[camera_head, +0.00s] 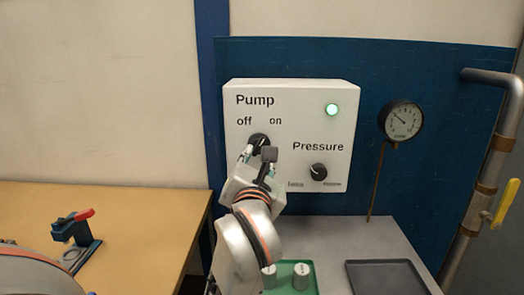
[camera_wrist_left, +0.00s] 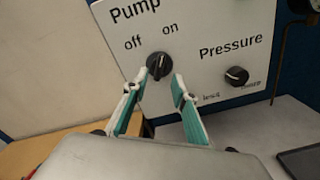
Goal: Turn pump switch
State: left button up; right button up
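The pump switch is a black round knob (camera_head: 258,140) below the "off" and "on" labels on a white control box (camera_head: 240,185). In the left wrist view the knob (camera_wrist_left: 158,65) stands just beyond and between my left fingertips. My left gripper (camera_head: 260,153) is in front of the knob, with its fingers apart; they also show in the left wrist view (camera_wrist_left: 159,79). Nothing is held between them. Whether a fingertip touches the knob I cannot tell. The knob's exact pointing is hard to read. A green lamp (camera_head: 332,109) on the box is lit. My right gripper is not in view.
A pressure knob (camera_head: 318,171) sits right of and below the pump knob. A gauge (camera_head: 401,120) and a pipe with a yellow valve handle (camera_head: 506,202) are at right. A green tray (camera_head: 311,280), a dark tray (camera_head: 388,279) and a red-handled device (camera_head: 78,238) lie below.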

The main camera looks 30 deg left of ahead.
aim_at(259, 147)
pick_arm(q)
jog(key=x, duration=0.6)
jog(key=shift+a, duration=0.15)
grip_shut()
